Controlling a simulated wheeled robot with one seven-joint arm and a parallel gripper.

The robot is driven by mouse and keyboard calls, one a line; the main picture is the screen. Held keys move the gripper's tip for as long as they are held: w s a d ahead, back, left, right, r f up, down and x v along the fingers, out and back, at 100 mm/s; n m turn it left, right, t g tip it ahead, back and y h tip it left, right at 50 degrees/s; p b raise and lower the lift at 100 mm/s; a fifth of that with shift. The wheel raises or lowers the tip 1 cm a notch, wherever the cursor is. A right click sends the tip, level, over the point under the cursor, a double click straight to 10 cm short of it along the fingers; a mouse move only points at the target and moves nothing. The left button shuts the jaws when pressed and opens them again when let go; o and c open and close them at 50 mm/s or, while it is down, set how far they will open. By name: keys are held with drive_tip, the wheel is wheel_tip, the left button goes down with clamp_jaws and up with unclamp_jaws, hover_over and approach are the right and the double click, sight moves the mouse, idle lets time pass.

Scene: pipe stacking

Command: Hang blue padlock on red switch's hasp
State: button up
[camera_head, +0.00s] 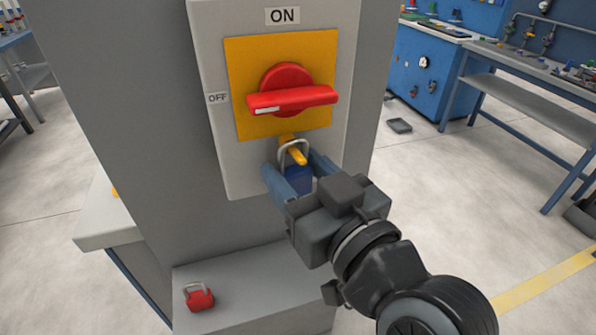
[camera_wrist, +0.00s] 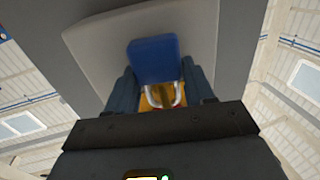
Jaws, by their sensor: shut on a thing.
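The red switch (camera_head: 290,92) sits on a yellow plate of a grey box, its handle lying roughly level towards the OFF label. Its yellow hasp (camera_head: 297,155) sticks out below the plate. My gripper (camera_head: 299,172) is shut on the blue padlock (camera_head: 299,180), holding it body down just under the hasp. The padlock's metal shackle (camera_head: 283,152) overlaps the hasp and appears to loop around it, though the exact depth is hard to tell. In the wrist view, the blue padlock body (camera_wrist: 153,60) sits between my fingers, with the shackle beside the yellow hasp.
A red padlock (camera_head: 199,298) lies on the grey ledge (camera_head: 255,285) at the pillar's foot. A blue cabinet (camera_head: 420,70) and a workbench (camera_head: 530,85) stand at the back right. The floor between is mostly clear, with a dark flat object (camera_head: 399,125) on it.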

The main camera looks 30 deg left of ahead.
drive_tip(key=o, duration=1.2)
drive_tip(key=s+d+f+m+t+h+b, duration=0.1)
drive_tip(key=s+d+f+m+t+h, duration=0.15)
drive_tip(key=d+f, duration=0.45)
drive_tip(key=s+d+f+m+t+h, duration=0.2)
drive_tip(key=s+d+f+m+h, duration=0.15)
drive_tip(key=d, duration=0.75)
drive_tip(key=s+d+f+m+t+h+b, duration=0.1)
drive_tip(key=s+d+f+m+t+h, duration=0.15)
drive_tip(key=d+f, duration=0.45)
drive_tip(key=s+d+m+h, duration=0.1)
drive_tip(key=s+d+h, duration=0.1)
drive_tip(key=s+d, duration=0.2)
drive_tip(key=s+d+r+m+h, duration=0.1)
drive_tip(key=s+d+h, duration=0.2)
drive_tip(key=s, duration=0.6)
drive_tip(key=s+d+m+h, duration=0.2)
drive_tip(key=s+d, duration=0.4)
drive_tip(key=s, duration=0.1)
drive_tip(key=shift+d+r+g, duration=0.25)
drive_tip(key=shift+d+g, duration=0.05)
drive_tip(key=shift+d, duration=0.1)
